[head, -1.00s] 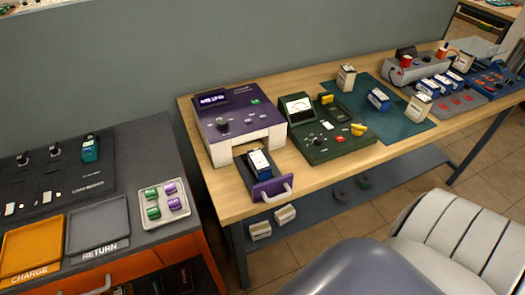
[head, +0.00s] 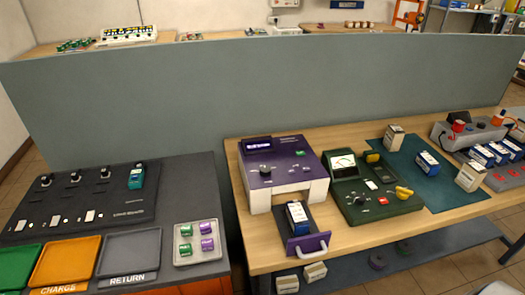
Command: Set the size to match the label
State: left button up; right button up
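A purple and white machine (head: 285,168) stands on the wooden bench. It has a lit display (head: 258,145), too small to read, a dark knob (head: 265,170) and a green button (head: 300,153). Its drawer (head: 307,243), with a purple front and pale handle, is pulled out toward me. A blue and white battery (head: 298,216) lies in the drawer; its label is too small to read. Neither of my grippers is in view.
A green meter unit (head: 370,190) stands right of the machine, beside a teal mat (head: 455,195) with boxes and a blue battery. At left, a dark bench holds a charging panel (head: 85,200), coloured trays and a small tray (head: 198,258) of green and purple cells.

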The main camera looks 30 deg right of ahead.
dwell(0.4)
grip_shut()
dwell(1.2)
